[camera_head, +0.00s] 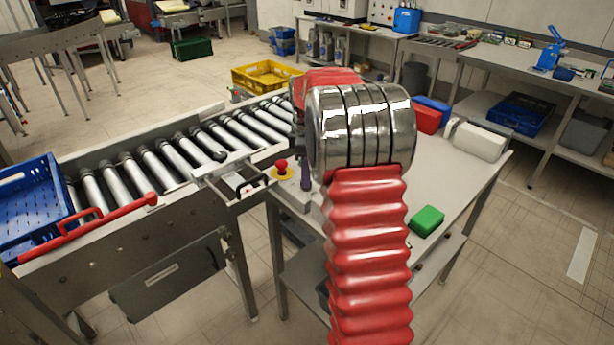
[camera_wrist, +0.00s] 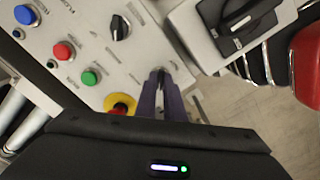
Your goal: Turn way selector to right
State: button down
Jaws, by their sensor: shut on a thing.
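The pale control panel (camera_wrist: 85,25) fills the upper left of the wrist view. My gripper (camera_wrist: 160,76) has purple fingers, closed at the panel's right part on a small dark knob that is mostly hidden between them. This knob seems to be the way selector; its pointing direction cannot be read. Another black rotary knob (camera_wrist: 119,27) stands free to the upper left. In the head view, my gripper (camera_head: 305,178) points down at the panel, beside the emergency stop (camera_head: 281,166), and my red arm hides much of the panel.
The red and yellow emergency stop (camera_wrist: 120,104) is close left of the fingers. Green, red and blue buttons lie further left. A grey box with a black handle (camera_wrist: 240,22) stands to the right. The roller conveyor (camera_head: 190,150) runs left, with a blue crate (camera_head: 65,185) at its end.

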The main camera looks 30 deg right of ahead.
jog(key=shift+d+m, duration=0.1)
jog(key=shift+m, duration=0.2)
jog(key=m, duration=0.5)
jog(key=shift+w, duration=0.1)
jog(key=m, duration=0.5)
jog(key=shift+m, duration=0.3)
jog(key=m, duration=0.6)
jog(key=shift+r, duration=0.1)
jog(key=shift+m, duration=0.3)
jog(key=c, duration=1.9)
grip_release()
jog(key=shift+o, duration=0.2)
